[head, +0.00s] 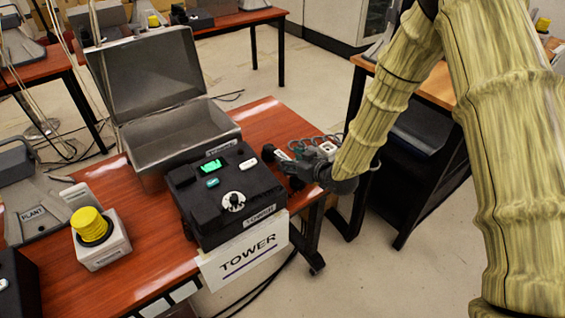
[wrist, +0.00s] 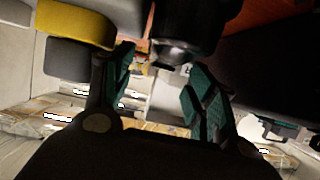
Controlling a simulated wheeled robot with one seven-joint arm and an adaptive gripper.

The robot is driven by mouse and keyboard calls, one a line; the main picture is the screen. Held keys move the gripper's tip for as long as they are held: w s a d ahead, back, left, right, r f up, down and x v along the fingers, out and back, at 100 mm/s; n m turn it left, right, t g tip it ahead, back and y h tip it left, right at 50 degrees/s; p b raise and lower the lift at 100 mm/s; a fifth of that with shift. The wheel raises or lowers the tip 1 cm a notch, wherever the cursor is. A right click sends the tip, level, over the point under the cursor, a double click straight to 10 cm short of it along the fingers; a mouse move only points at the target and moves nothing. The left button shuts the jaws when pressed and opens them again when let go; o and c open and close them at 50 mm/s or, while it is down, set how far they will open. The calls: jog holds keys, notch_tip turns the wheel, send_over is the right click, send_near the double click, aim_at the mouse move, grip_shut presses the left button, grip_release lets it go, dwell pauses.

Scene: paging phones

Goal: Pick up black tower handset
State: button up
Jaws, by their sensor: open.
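The black TOWER phone base (head: 205,225) sits at the right end of the red-brown table, with a green display and a white dial on its top. A black handset (head: 281,156) with a small white label appears at the base's right side, partly hidden by my gripper. My gripper (head: 308,168) is at that side, close to the handset. In the wrist view my gripper (wrist: 160,62) is open, its teal-padded fingers apart. A dark rounded part (wrist: 185,28), which looks like the handset's end, lies just beyond the fingertips. I cannot tell whether they touch.
A white TOWER sign (head: 243,252) hangs at the table's front edge. An open metal box (head: 185,130) stands behind the base. A yellow button on a white box (head: 103,255) and a grey PLANT phone (head: 35,215) are left. A wooden desk (head: 435,85) stands close on the right.

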aim_at(279, 152)
jog(key=w+a, duration=0.1)
jog(key=w+a+p, duration=0.1)
jog(key=w, duration=0.1)
jog(key=shift+a+f, duration=0.15)
jog(key=shift+a, duration=0.1)
jog(key=shift+w+a+f+p, duration=0.3)
jog(key=shift+w+a+f, duration=0.05)
jog(key=shift+w, duration=0.2)
grip_shut()
